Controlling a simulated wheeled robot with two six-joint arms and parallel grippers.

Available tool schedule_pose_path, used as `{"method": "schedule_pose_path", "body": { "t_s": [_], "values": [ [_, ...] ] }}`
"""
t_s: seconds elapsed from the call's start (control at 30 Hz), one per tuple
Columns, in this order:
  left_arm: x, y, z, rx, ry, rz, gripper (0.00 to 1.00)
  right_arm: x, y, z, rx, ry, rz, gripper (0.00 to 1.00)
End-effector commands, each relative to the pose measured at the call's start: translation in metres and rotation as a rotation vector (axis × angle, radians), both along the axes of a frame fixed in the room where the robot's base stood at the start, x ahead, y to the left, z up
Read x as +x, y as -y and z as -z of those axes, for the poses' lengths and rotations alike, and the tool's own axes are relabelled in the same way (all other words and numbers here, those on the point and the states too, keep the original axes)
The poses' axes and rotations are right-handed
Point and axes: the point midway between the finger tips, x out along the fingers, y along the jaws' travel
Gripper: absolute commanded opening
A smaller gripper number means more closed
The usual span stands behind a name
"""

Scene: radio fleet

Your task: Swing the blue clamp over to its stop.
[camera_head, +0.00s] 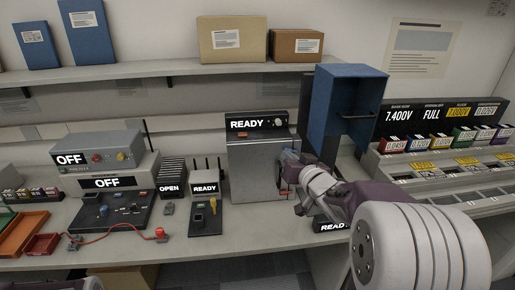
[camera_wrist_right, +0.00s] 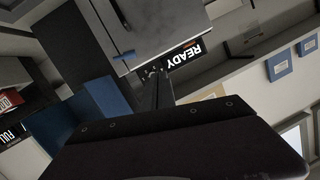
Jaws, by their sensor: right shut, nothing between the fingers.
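I cannot make out for certain which part is the blue clamp. A small bluish part (camera_head: 103,209) sits on a dark board (camera_head: 118,217) at the left of the bench, too small to read. My right gripper (camera_head: 284,190) is far from it, at the lower right side of a grey READY cabinet (camera_head: 258,170). In the right wrist view the shut, empty fingers (camera_wrist_right: 156,82) point toward this cabinet (camera_wrist_right: 150,25). My left gripper is out of view.
A large blue open-fronted box (camera_head: 350,105) stands right of the cabinet, close to my right arm. A small READY stand (camera_head: 205,222), a red cable (camera_head: 125,227) and an orange tray (camera_head: 22,234) are on the bench. The front bench strip below the cabinet is clear.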

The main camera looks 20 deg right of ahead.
Motion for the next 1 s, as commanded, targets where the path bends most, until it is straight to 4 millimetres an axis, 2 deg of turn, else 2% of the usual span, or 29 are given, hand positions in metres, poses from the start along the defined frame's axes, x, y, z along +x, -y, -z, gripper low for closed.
{"method": "schedule_pose_path", "body": {
  "t_s": [0.03, 0.13, 0.2, 0.37, 0.47, 0.87, 0.9, 1.0],
  "values": [
    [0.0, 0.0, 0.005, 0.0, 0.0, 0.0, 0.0, -0.006, 0.021, 0.002, -0.005, 0.006, 0.048, 0.0],
    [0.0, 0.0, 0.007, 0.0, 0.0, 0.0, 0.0, -0.015, 0.044, 0.003, -0.007, 0.008, 0.103, 0.0],
    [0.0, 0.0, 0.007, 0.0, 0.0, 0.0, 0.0, -0.018, 0.05, 0.003, -0.007, 0.007, 0.118, 0.0],
    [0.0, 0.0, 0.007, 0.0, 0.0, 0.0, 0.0, -0.013, 0.051, 0.004, -0.006, 0.003, 0.117, 0.0],
    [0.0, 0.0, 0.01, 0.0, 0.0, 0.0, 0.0, 0.0, 0.053, 0.008, -0.006, 0.003, 0.116, 0.0],
    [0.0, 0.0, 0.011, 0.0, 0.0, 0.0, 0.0, 0.083, 0.068, 0.024, -0.006, 0.003, 0.116, 0.0],
    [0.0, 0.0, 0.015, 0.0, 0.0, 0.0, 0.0, 0.086, 0.067, 0.035, -0.004, 0.0, 0.115, 0.0],
    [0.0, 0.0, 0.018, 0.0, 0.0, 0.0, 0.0, 0.094, 0.065, 0.045, -0.005, 0.003, 0.116, 0.0]
  ]
}}
